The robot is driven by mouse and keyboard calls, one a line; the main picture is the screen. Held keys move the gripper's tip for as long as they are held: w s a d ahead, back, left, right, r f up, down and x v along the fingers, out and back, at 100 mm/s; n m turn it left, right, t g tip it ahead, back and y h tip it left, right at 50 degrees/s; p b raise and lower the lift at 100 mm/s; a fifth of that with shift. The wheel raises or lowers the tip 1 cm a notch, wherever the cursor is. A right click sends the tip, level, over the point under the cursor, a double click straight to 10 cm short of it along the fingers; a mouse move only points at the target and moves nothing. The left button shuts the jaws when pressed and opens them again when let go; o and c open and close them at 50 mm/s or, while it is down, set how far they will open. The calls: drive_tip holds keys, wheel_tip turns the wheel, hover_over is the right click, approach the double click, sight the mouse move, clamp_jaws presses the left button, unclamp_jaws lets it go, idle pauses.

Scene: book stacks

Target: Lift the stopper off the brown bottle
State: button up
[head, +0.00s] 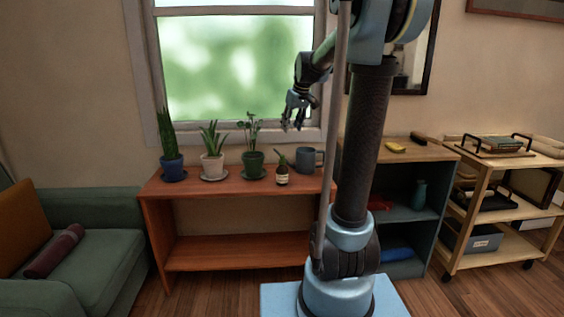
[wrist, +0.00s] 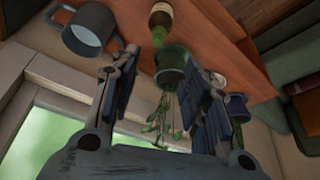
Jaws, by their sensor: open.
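The small brown bottle (head: 282,180) with a pale label stands on the orange-brown wooden shelf top (head: 318,182), between a potted plant and a grey mug. In the wrist view the bottle (wrist: 161,12) is at the top centre, with a green stopper (wrist: 159,37) on its neck end. In the head view a small green shape sits above the bottle, too small to make out clearly. My gripper (head: 293,121) is open and empty, above the shelf in front of the window, higher than the bottle and apart from it. Its two spread fingers (wrist: 160,70) show in the wrist view.
The grey mug (head: 307,160) stands close on the bottle's right. A plant in a dark green pot (head: 253,165) is close on its left, with a white pot (head: 212,166) and a blue pot (head: 173,170) further left. The window (head: 235,65) is behind.

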drive_tip(key=w, duration=0.2)
hover_over(282, 158)
drive_tip(key=d, duration=0.1)
wheel_tip(282, 158, down, 10)
drive_tip(key=shift+s+d+f+x, duration=0.1)
drive_tip(key=shift+s+x, duration=0.1)
drive_tip(key=shift+x, duration=0.8)
drive_tip(key=shift+s+d+f+x, duration=0.1)
drive_tip(key=shift+s+x, duration=0.1)
drive_tip(key=shift+x, duration=0.8)
drive_tip(key=shift+s+f+x, duration=0.1)
drive_tip(key=shift+s+x, duration=0.05)
drive_tip(key=shift+x, duration=0.85)
drive_tip(key=c, duration=0.6)
